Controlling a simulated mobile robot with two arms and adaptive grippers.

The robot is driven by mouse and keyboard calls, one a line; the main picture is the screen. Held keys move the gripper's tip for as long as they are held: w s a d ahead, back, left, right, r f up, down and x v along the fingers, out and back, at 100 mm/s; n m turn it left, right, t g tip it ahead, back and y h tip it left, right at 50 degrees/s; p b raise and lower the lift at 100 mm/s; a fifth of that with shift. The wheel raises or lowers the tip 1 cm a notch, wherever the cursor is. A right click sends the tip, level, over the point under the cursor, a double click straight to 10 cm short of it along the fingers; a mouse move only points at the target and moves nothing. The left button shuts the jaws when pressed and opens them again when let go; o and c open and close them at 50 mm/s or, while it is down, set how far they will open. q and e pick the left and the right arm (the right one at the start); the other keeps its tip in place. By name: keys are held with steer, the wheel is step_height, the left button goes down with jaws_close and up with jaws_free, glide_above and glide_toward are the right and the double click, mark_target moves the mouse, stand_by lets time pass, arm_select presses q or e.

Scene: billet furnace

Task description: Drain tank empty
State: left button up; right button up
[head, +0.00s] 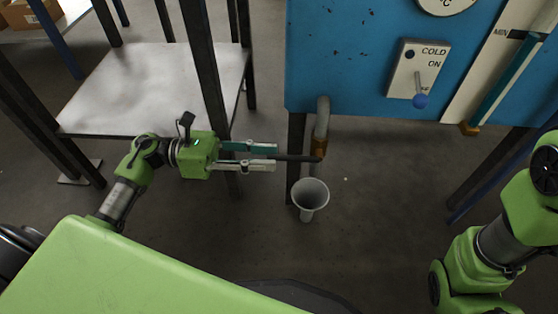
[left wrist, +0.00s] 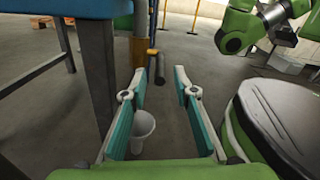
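My left gripper (head: 276,157) is open, its two fingers pointing right at the dark drain valve lever (head: 294,158). The lever sticks out level to the left from the brass valve (head: 319,149) on a grey bent pipe (head: 322,119) below the blue tank panel (head: 345,60). In the left wrist view the lever's end (left wrist: 157,67) shows in the gap between the open fingertips (left wrist: 160,73); I cannot tell whether it touches them. A grey funnel (head: 310,193) stands below the valve. A sight gauge (head: 510,75) is on the panel's right. I do not see my right gripper.
A metal-topped table (head: 150,85) with dark legs stands left, and a dark post (head: 297,145) stands by the pipe. Bare floor (head: 385,215) lies right of the funnel.

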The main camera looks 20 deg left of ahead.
mark_target(279, 155)
arm_select(q)
steer(key=shift+b+x, duration=0.4)
steer(key=shift+x, duration=1.35)
jaws_close()
